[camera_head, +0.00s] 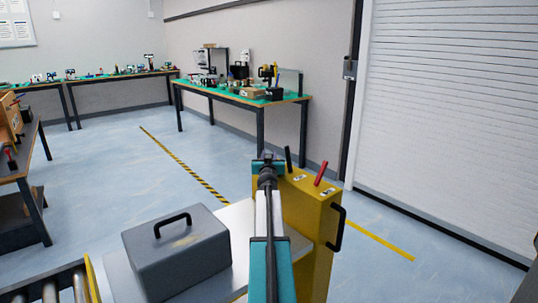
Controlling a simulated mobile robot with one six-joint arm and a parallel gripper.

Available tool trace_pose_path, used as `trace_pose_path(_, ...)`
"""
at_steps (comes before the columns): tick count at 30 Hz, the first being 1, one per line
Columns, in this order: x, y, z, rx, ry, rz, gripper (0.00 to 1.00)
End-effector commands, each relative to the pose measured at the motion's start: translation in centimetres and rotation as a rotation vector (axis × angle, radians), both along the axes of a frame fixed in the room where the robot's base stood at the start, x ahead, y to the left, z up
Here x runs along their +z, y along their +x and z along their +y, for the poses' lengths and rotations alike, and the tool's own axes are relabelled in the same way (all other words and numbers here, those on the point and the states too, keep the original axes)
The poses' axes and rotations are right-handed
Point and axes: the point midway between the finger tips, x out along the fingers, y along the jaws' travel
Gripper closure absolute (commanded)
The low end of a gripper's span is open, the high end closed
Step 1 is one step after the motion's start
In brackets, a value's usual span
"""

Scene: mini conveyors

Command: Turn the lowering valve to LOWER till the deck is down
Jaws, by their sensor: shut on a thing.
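My gripper (268,157) is at the left edge of the unit's top, left of the black lever. It is shut on what appears to be the lowering valve, which is mostly hidden by my wrist. I cannot read the valve's position or its label. The pale grey deck (118,270) lies left of the unit, with a grey toolbox (178,254) on it. Its height above the floor cannot be told.
A black handle (337,229) sticks out from the unit's right side. A roller conveyor (49,292) is at the lower left. A workbench (308,99) with tools stands behind, and a shutter door (455,115) is at right. Floor between is clear.

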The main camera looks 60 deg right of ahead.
Motion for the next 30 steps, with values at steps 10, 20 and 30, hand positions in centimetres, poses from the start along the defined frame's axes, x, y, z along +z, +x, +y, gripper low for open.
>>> trace_pose_path(10, 0.0, 0.0, 0.0, 0.000, 0.000, 0.000, 0.53)
trace_pose_path(20, 0.0, -0.1, 0.2, -0.001, 0.000, 0.000, 0.53)
trace_pose_path(30, 0.0, -1.1, 1.9, 0.000, 0.001, -0.001, 0.53)
